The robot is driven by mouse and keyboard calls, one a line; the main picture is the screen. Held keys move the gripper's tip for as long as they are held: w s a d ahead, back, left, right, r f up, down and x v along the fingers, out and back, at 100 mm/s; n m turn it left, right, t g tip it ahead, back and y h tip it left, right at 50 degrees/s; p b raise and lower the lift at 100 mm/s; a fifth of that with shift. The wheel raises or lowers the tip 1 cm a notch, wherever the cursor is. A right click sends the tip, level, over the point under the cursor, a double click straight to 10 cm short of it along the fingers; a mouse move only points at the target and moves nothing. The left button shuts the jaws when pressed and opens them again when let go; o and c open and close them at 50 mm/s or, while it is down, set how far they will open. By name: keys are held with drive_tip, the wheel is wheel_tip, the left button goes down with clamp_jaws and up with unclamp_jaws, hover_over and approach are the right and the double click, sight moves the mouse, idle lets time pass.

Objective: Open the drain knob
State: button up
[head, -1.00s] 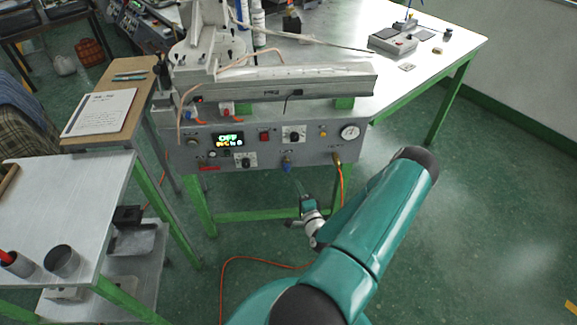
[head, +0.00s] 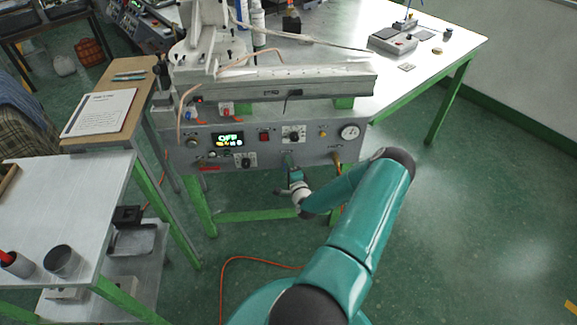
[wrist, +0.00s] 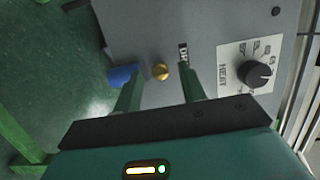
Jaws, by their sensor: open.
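The drain knob shows in the wrist view as a blue handle (wrist: 121,77) beside a round brass part (wrist: 160,72), on the grey panel's edge. A partly covered label (wrist: 183,52) sits near it. My gripper (wrist: 161,74) is open, with one finger overlapping the blue handle's side and the other on the label side. The brass part shows between the fingers; I cannot tell whether they touch anything. In the head view my gripper (head: 292,172) is just under the panel's lower edge and mostly hides the knob.
The machine's front panel (head: 220,158) carries a display reading OFF (head: 228,139), a gauge (head: 350,132) and several other knobs. The heat dial (wrist: 257,74) is beside my gripper in the wrist view. An orange hose (head: 240,259) lies on the floor.

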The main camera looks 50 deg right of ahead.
drive_tip(key=shift+w+d, duration=0.1)
clamp_jaws()
drive_tip(key=shift+n, duration=0.3)
drive_tip(key=n+g, duration=0.1)
drive_tip(key=n, duration=0.4)
drive_tip(key=n+g, duration=0.2)
drive_tip(key=n, duration=0.3)
drive_tip(key=n+g+h, duration=0.1)
drive_tip(key=n, duration=0.3)
drive_tip(key=shift+w+a+r+n, duration=0.2)
drive_tip(key=shift+r+n, duration=0.1)
drive_tip(key=shift+n, duration=0.1)
idle(0.5)
